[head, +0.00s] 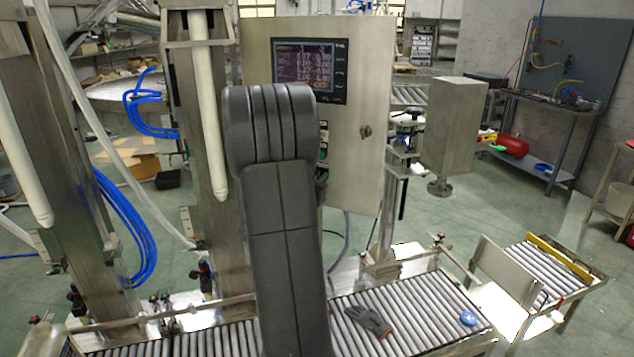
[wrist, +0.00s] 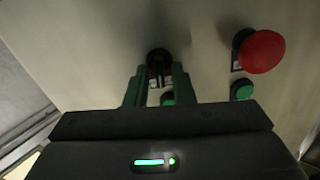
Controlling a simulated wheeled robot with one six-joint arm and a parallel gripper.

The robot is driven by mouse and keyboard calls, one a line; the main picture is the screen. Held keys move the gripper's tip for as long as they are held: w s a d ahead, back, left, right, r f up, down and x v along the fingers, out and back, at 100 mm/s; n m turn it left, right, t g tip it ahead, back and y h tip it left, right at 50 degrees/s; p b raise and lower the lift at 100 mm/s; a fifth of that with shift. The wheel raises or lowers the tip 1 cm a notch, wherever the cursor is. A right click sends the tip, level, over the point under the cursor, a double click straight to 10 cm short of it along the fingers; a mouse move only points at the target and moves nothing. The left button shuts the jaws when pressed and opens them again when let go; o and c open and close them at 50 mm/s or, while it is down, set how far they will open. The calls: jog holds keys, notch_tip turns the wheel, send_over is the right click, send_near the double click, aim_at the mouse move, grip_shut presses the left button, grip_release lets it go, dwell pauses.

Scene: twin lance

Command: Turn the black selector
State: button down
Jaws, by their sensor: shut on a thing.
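The black selector (wrist: 158,60) shows in the wrist view on a pale metal panel, a little above the picture's middle. My gripper (wrist: 158,76) is at the panel, with its two green-edged fingers on either side of the selector's lower part, shut on it. The fingers hide part of the selector, so its exact angle is hard to tell. In the head view my dark arm covers the panel's lower left part, and the selector and the gripper are hidden behind it.
A red mushroom button (wrist: 262,51) sits right of the selector, with a green button (wrist: 242,89) below it. Another green button (wrist: 168,98) shows between my fingers. The control cabinet (head: 362,80) carries a lit screen (head: 304,66). A roller conveyor (head: 420,318) with a dark glove (head: 368,321) runs below.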

jog(key=shift+s+d+f+m+b, duration=0.1)
jog(key=shift+m+b, duration=1.35)
jog(key=shift+m, duration=0.3)
jog(key=shift+d+f+m+b, duration=0.1)
jog(key=shift+m+b, duration=1.35)
jog(key=shift+m, duration=0.3)
jog(key=c, duration=1.5)
grip_release()
jog(key=shift+c, duration=0.2)
jog(key=shift+s, duration=0.1)
jog(key=b+v, duration=0.1)
jog(key=v, duration=1.2)
jog(key=shift+s+a, duration=0.2)
jog(key=shift+s, duration=0.1)
jog(key=shift+w+r, duration=0.1)
